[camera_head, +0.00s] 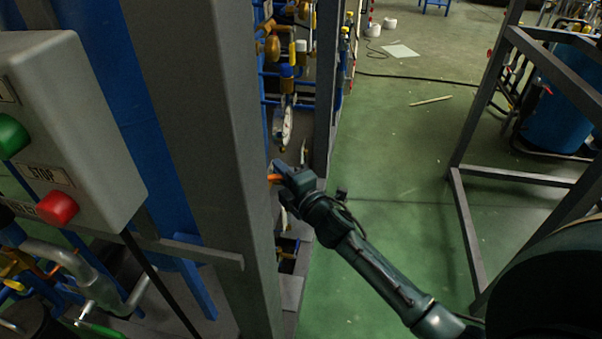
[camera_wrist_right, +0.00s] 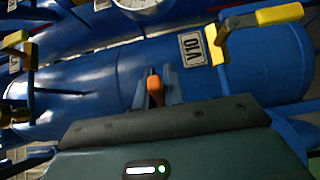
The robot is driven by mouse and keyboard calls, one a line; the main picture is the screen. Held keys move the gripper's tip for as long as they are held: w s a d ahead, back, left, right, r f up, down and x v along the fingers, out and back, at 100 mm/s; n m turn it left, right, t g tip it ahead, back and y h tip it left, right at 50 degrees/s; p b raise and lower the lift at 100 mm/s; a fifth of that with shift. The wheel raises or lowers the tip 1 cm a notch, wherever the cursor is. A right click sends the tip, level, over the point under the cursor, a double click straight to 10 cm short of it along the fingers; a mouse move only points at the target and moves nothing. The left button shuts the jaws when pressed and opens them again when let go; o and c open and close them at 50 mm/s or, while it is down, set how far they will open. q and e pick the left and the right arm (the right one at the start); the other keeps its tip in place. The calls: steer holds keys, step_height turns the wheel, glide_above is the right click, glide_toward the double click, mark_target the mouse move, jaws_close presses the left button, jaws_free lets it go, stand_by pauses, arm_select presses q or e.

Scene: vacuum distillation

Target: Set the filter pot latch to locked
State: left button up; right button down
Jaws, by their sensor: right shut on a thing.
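My right gripper (camera_head: 281,176) reaches in beside the grey steel post in the head view. Its fingertips (camera_wrist_right: 154,86) also show at the middle of the right wrist view, shut on an orange handle (camera_wrist_right: 155,92), which looks like the latch. The orange handle also shows in the head view (camera_head: 274,178), at the gripper's tip. Behind it in the wrist view lies a large blue cylindrical body (camera_wrist_right: 90,82), apparently the filter pot. The base of the handle is hidden by the gripper. My left gripper is not in view.
A yellow-ended valve lever (camera_wrist_right: 279,14) and a V10 label (camera_wrist_right: 191,46) are close to the fingers. A round gauge (camera_wrist_right: 137,4) is above. A control box (camera_head: 70,130) with green and red buttons stands at left.

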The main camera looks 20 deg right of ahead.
steer(key=shift+s+m+h+b, duration=0.25)
steer(key=shift+m+h, duration=0.15)
steer(key=shift+h, duration=0.2)
steer(key=shift+s+m+h+b, duration=0.1)
steer(key=shift+m+h+b, duration=0.1)
steer(key=shift+m+h, duration=0.3)
steer(key=shift+h, duration=0.3)
steer(key=c, duration=1.5)
jaws_free()
steer(key=shift+s, duration=0.1)
steer(key=s, duration=1.3)
steer(key=shift+d, duration=0.3)
steer(key=shift+c, duration=0.3)
